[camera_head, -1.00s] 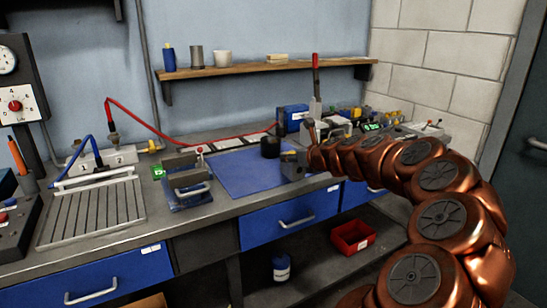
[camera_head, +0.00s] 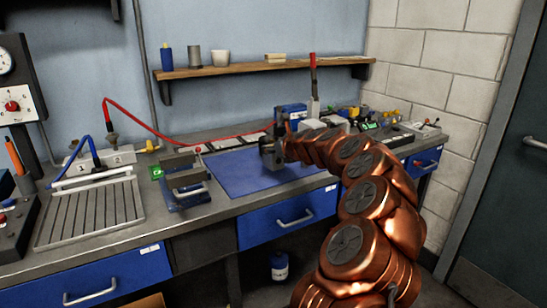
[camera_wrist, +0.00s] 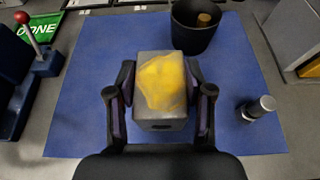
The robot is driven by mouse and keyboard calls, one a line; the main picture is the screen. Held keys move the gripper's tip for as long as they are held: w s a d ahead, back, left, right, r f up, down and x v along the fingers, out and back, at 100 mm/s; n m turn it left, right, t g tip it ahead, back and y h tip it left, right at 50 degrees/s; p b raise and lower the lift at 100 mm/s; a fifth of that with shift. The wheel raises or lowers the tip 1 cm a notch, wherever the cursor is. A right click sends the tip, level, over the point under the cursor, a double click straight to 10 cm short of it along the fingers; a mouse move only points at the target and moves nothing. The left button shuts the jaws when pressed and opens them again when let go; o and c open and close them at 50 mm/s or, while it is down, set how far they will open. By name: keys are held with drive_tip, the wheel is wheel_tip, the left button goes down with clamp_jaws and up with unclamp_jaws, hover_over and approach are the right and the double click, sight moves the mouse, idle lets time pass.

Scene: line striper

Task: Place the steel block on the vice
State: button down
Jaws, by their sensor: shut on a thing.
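The steel block (camera_wrist: 160,115) is a grey block with a large yellow patch on its top. My gripper (camera_wrist: 160,88) is shut on it, one finger on each side, in the wrist view. In the head view my gripper (camera_head: 272,150) is over the blue mat, with the block largely hard to make out. The vice (camera_head: 184,180), blue and grey with a handle at its front, stands on the bench to the left of the gripper. Part of its blue body (camera_wrist: 14,90) shows at the left edge of the wrist view. Its jaws are not clear there.
The blue mat (camera_head: 240,178) bears a black cup (camera_wrist: 194,38) beyond the block and a small dark cylinder (camera_wrist: 257,108) to its right. A red-knobbed lever (camera_wrist: 42,60) and green DONE sign (camera_wrist: 38,28) are near the vice. A slotted tray (camera_head: 90,212) stands farther left.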

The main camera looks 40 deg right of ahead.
drive_tip(key=shift+f, duration=1.45)
drive_tip(key=shift+f, duration=0.1)
drive_tip(key=shift+c, duration=2.2)
unclamp_jaws()
drive_tip(key=shift+s+r, duration=0.25)
drive_tip(key=shift+s, duration=0.15)
drive_tip(key=d+v, duration=0.1)
drive_tip(key=v, duration=1)
drive_tip(key=shift+a, duration=0.5)
drive_tip(key=shift+s, duration=0.15)
